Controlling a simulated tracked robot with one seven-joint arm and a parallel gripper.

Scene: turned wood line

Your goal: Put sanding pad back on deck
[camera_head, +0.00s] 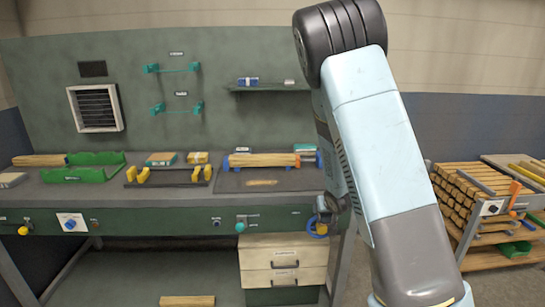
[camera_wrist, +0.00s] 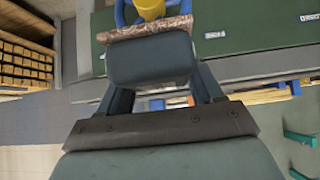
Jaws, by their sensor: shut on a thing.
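My gripper (camera_head: 324,210) is low at the right end of the bench front, below the bench top. In the wrist view my gripper (camera_wrist: 150,35) is shut, its dark near finger hiding much of what it holds. A brown speckled strip, which looks like the sanding pad (camera_wrist: 150,29), shows just past that finger. A blue and yellow part (camera_wrist: 148,8) touches or overlaps it; I cannot tell whether it belongs to the pad. The deck may be the dark mat (camera_head: 232,184) on the bench top, with a small tan patch (camera_head: 262,182).
On the bench (camera_head: 170,220) stand a green tray (camera_head: 88,175), a black rack with yellow holders (camera_head: 168,177) and a wood piece between blue and orange ends (camera_head: 262,160). A shelf (camera_head: 270,88) hangs above. A timber rack (camera_head: 480,205) stands at right.

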